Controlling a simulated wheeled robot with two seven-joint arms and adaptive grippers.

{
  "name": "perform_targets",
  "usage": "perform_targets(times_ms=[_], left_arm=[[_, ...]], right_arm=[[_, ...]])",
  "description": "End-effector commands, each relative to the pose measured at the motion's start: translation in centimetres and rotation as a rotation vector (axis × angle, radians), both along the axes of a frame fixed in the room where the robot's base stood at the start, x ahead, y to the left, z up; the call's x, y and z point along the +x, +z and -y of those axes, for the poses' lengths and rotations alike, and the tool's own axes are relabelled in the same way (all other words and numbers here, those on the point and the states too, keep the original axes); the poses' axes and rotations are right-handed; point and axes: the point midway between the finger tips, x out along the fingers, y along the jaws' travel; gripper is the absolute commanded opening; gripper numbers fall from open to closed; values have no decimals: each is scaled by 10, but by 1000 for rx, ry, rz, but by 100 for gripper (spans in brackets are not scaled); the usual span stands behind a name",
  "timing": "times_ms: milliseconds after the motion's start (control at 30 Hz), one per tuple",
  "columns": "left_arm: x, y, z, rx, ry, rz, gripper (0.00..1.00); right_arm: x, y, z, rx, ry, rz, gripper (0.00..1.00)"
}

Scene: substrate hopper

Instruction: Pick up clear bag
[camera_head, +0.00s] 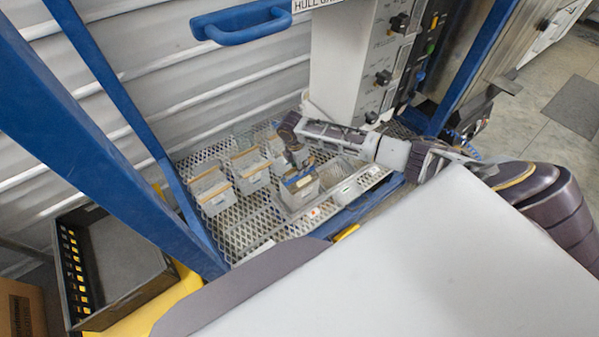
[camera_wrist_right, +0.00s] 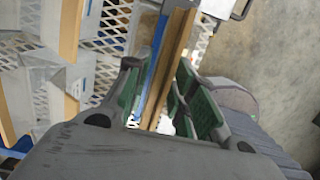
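Several clear bags with stiff brown top strips stand on a metal mesh shelf in the head view. One clear bag (camera_head: 301,192) is directly below my right gripper (camera_head: 297,157), which points down at its top. In the right wrist view, the green-padded fingers of my right gripper (camera_wrist_right: 166,85) lie close on both sides of this bag's brown and blue top strips (camera_wrist_right: 178,40). The strips are together between the fingers, and the gripper looks shut on them. Whether the bag's base touches the shelf is not clear. My left gripper is not in view.
Other clear bags stand to the left, one at the end (camera_head: 211,191) and one beside it (camera_head: 250,172). A shallow tray (camera_head: 357,184) lies to the right. The mesh shelf (camera_head: 240,225) is bare at the front left. Blue frame posts (camera_head: 110,150) and a grey control box (camera_head: 345,65) border the area.

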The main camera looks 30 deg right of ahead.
Motion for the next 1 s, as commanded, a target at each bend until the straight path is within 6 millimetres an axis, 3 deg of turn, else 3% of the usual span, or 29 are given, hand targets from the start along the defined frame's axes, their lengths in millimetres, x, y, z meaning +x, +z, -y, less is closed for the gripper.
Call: perform_targets(times_ms=[167,1000], left_arm=[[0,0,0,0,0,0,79],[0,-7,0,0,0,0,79]], right_arm=[[0,0,0,0,0,0,0],[2,6,0,0,0,5,0]])
